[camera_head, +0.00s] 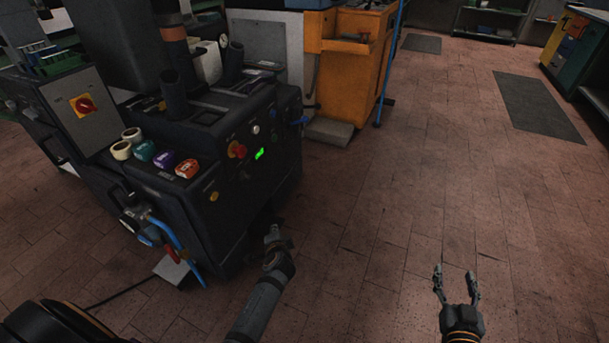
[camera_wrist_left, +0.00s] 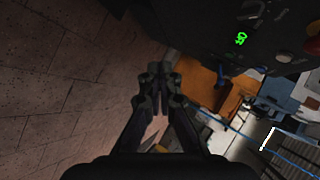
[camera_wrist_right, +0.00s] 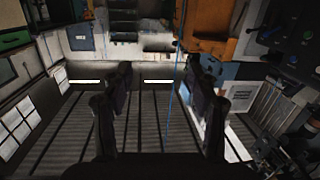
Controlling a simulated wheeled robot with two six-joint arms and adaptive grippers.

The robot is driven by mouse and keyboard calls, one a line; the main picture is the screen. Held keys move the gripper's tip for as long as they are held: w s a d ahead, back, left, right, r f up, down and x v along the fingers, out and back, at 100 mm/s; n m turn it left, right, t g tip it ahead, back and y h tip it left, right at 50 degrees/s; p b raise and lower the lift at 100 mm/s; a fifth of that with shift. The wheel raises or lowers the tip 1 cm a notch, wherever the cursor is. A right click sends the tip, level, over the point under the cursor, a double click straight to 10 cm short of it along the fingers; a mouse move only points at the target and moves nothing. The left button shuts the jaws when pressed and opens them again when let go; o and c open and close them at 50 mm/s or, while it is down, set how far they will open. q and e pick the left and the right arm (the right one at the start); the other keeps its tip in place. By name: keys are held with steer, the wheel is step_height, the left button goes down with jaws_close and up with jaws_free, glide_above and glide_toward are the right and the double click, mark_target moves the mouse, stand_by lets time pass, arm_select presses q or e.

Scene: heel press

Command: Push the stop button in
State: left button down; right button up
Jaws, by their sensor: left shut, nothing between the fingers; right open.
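The stop button looks to be the red knob (camera_head: 237,150) on the front panel of the dark press (camera_head: 262,105). A red part (camera_wrist_left: 314,46) at the right edge of the left wrist view seems to be the same button. My left gripper (camera_head: 275,234) is shut and empty, below and to the right of the button and apart from it. In the left wrist view, my left gripper's fingers (camera_wrist_left: 155,78) are together. My right gripper (camera_head: 456,272) is open and empty over the floor, far to the right; its spread fingers show in the right wrist view (camera_wrist_right: 160,85).
A red rotary switch (camera_head: 84,105) on a yellow plate is on the grey box at left. Several coloured caps, one orange-red (camera_head: 187,168), stand on the press ledge. A lit green display (camera_head: 260,154) is beside the button. An orange cabinet (camera_head: 350,65) stands behind; the floor (camera_head: 400,180) at right is clear.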

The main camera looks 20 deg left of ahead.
arm_select(q)
steer(key=w+a+r+t+y+b, duration=0.1)
steer(key=w+r+y+b, duration=0.1)
steer(key=r, duration=0.7)
steer(key=w+a+r+m+t+y+b, duration=0.1)
steer(key=w+a+r+t+y+b, duration=0.1)
steer(key=r, duration=0.7)
steer(key=shift+a+y, duration=0.15)
steer(key=shift+y, duration=0.75)
arm_select(e)
steer(key=s+a+r+t, duration=0.1)
steer(key=r+t, duration=0.3)
steer(key=r, duration=0.7)
steer(key=s+r+t+y, duration=0.1)
steer(key=s+r+t, duration=0.3)
steer(key=r, duration=0.7)
steer(key=shift+s+a, duration=0.2)
steer(key=shift+a, duration=0.2)
